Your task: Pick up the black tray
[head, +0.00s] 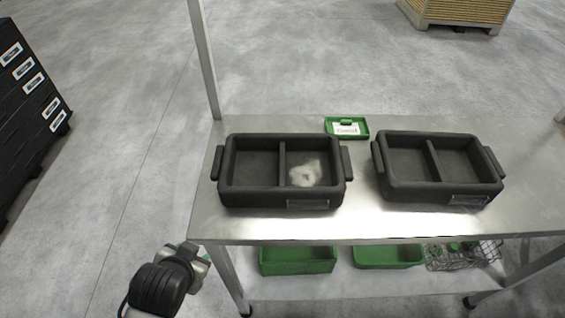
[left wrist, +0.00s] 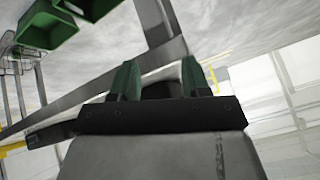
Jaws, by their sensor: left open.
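Two black trays stand on the metal table, each with two compartments and a handle at each end. The left black tray (head: 234,190) holds a white fluffy item (head: 303,174) in its right compartment. The right black tray (head: 405,190) looks empty. My left gripper (head: 192,250) is at the lower left of the head view, off the table's left front corner and apart from both trays. In the left wrist view its two green fingers (left wrist: 160,78) are open, with no object held between them. My right gripper is not in view.
The metal table (head: 345,225) has a post at its back left. A green labelled item (head: 347,128) lies behind the trays. Green bins (head: 297,262) and a wire basket (head: 470,262) are on the lower shelf. Black stacked crates (head: 25,110) stand far left. The floor between is clear.

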